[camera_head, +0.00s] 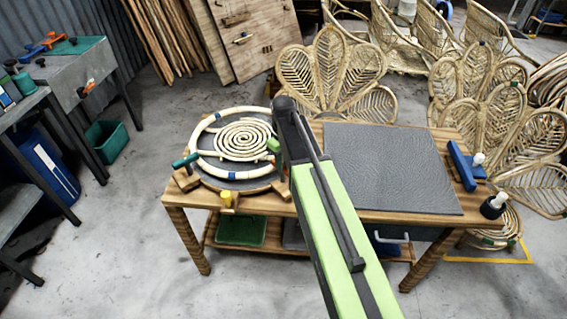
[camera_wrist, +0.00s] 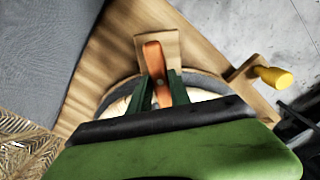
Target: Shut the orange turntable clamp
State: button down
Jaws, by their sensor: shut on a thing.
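The orange clamp (camera_wrist: 153,58) shows in the wrist view as a tapered lever on a wooden block (camera_wrist: 158,42) at the turntable's edge. My gripper (camera_wrist: 161,88) has its two dark green fingers on either side of the lever and is shut on it. The round turntable (camera_head: 206,176) there carries a pale rattan ring (camera_head: 203,130) and a flat rattan spiral (camera_head: 240,139). My gripper is at the turntable's right side, its tip partly hidden by my arm.
A yellow-handled clamp (camera_head: 228,198) and a teal-handled clamp (camera_head: 186,160) sit at the turntable's near and left edges. A dark grey mat (camera_head: 385,165) covers the table's right part. A blue tool (camera_head: 465,165) and a small dark bottle (camera_head: 494,206) stand at its right edge.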

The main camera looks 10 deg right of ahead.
jog(key=shift+s+m, duration=0.1)
jog(key=shift+m, duration=0.6)
jog(key=c, duration=1.2)
grip_release()
jog(key=shift+d, duration=0.1)
jog(key=shift+r, duration=0.15)
notch_tip(320, 180, up, 17)
jog(key=p, duration=1.7)
